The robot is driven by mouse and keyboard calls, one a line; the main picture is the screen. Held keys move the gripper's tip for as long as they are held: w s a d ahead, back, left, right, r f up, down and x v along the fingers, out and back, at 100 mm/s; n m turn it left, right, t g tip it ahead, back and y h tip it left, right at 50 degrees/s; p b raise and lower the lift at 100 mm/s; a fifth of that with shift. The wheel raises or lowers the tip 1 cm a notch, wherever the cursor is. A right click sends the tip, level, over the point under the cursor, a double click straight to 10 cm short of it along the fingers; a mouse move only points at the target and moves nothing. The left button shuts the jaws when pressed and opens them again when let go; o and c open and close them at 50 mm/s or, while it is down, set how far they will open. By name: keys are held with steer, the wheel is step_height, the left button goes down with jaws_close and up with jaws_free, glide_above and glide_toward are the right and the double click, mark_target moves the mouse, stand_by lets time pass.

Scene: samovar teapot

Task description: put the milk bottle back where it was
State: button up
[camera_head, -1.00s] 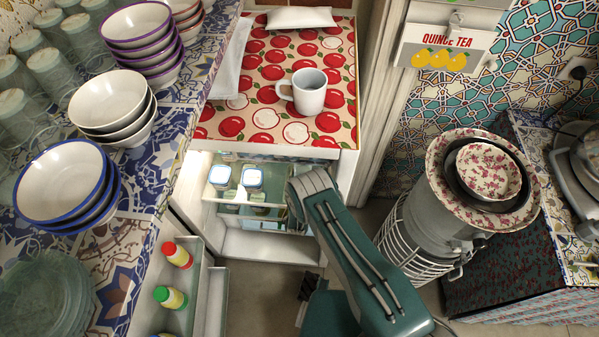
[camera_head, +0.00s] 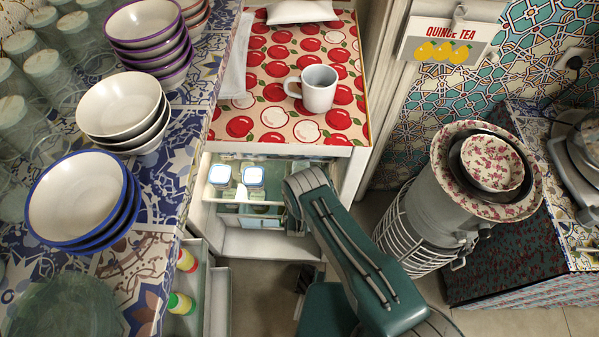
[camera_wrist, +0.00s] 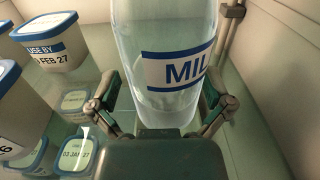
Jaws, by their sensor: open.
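The milk bottle (camera_wrist: 165,55) is clear with a white, blue-edged label reading "MIL", the rest cut off by its curve. In the wrist view it stands upright on a glass shelf (camera_wrist: 75,130) inside the fridge; its top is out of frame. My gripper (camera_wrist: 163,95) is open, with one finger on each side of the bottle's lower part. I cannot tell whether either finger touches it. In the head view my arm (camera_head: 350,245) reaches down to the open fridge (camera_head: 260,240), and the gripper and bottle are hidden there.
Blue-lidded tubs (camera_wrist: 48,40) stand left of the bottle; two show in the head view (camera_head: 220,175). The fridge's inner wall (camera_wrist: 275,70) is close on the right. Above are a white mug (camera_head: 318,90) on apple-patterned cloth and stacked bowls (camera_head: 75,195) on the left counter.

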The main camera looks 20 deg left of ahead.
steer(key=v, duration=1.1)
steer(key=shift+d+r, duration=0.15)
steer(key=shift+d, duration=0.2)
steer(key=shift+d, duration=0.3)
steer(key=shift+a, duration=0.1)
